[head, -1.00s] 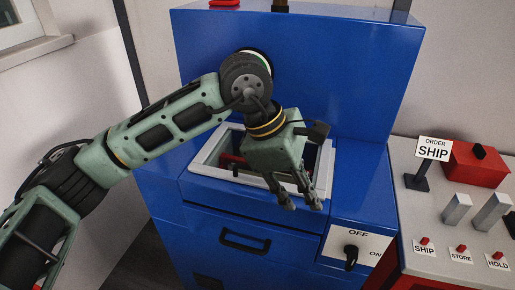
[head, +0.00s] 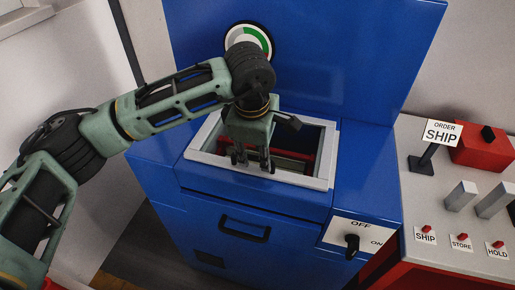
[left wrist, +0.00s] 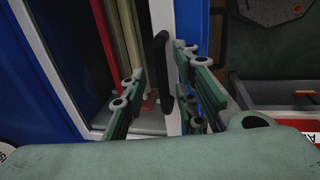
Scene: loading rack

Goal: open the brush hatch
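The hatch is a white-framed window (head: 210,140) in the top of the blue machine, and red and pale bars show inside it. A black handle (left wrist: 162,70) stands on the white strip of the frame in the left wrist view. My left gripper (head: 253,162) points down at the front edge of the frame. In the left wrist view its green fingers (left wrist: 157,75) are apart, with the handle between them; I see no clear grip on it. In the head view the gripper hides the handle. My right gripper is in neither view.
The blue machine's (head: 310,50) tall back panel rises behind the hatch, with a round green-and-white gauge (head: 250,38). A drawer handle (head: 245,229) and an OFF/ON switch (head: 352,243) are on the front. A counter with buttons and an ORDER SHIP sign (head: 443,132) stands at right.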

